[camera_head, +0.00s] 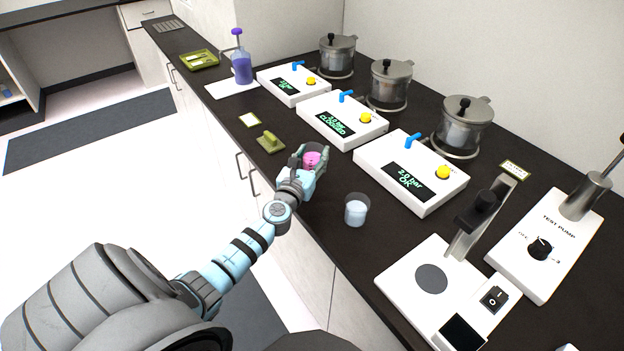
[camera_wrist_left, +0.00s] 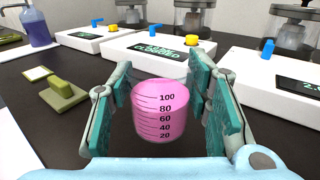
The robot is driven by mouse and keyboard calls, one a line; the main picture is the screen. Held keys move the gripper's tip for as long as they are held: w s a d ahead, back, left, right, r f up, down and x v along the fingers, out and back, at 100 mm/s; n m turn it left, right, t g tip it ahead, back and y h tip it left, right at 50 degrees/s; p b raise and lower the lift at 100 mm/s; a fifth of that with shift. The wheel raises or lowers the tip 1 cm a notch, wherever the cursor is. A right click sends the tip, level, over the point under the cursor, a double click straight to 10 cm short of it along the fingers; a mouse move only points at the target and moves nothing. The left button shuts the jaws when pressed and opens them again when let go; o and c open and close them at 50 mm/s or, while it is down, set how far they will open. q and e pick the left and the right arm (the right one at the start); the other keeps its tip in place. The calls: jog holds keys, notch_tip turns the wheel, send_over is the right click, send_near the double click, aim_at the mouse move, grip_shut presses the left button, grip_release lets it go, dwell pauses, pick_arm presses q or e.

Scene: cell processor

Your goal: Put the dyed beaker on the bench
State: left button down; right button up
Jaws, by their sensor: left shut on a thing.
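The dyed beaker (camera_head: 312,159), with pink liquid, is between the fingers of my left gripper (camera_head: 308,163) near the bench's front edge. In the left wrist view the pink beaker (camera_wrist_left: 160,112) stands upright with its graduations facing me, a finger of the left gripper (camera_wrist_left: 162,110) on each side. The left gripper is shut on it. Whether its base touches the dark bench (camera_head: 300,215) cannot be told. My right gripper is not in view.
A beaker of pale liquid (camera_head: 356,210) stands on the bench nearby. An olive block (camera_head: 270,142) is left of the gripper. White control boxes (camera_head: 410,170) with blue levers stand behind. A white stirrer-like device (camera_head: 440,285) is at the right front.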

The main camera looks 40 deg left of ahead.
aim_at(313, 166)
pick_arm(q)
jog(key=f+b, duration=0.2)
jog(key=f, duration=0.1)
jog(key=f+b, duration=0.1)
jog(key=f, duration=0.1)
jog(key=shift+w+b, duration=0.3)
jog(key=shift+w, duration=0.1)
jog(key=shift+s+r, duration=0.3)
jog(key=shift+r, duration=0.1)
jog(key=shift+f, duration=0.15)
jog(key=c, duration=0.9)
grip_release()
jog(key=shift+w+f, duration=0.1)
jog(key=shift+w, duration=0.05)
jog(key=shift+o, duration=0.3)
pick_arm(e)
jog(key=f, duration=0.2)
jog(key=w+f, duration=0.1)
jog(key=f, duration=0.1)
pick_arm(q)
jog(key=shift+r+p, duration=0.4)
jog(key=shift+p, duration=0.05)
jog(key=p+v, duration=0.1)
jog(key=v, duration=1.1)
jog(key=shift+d, duration=0.1)
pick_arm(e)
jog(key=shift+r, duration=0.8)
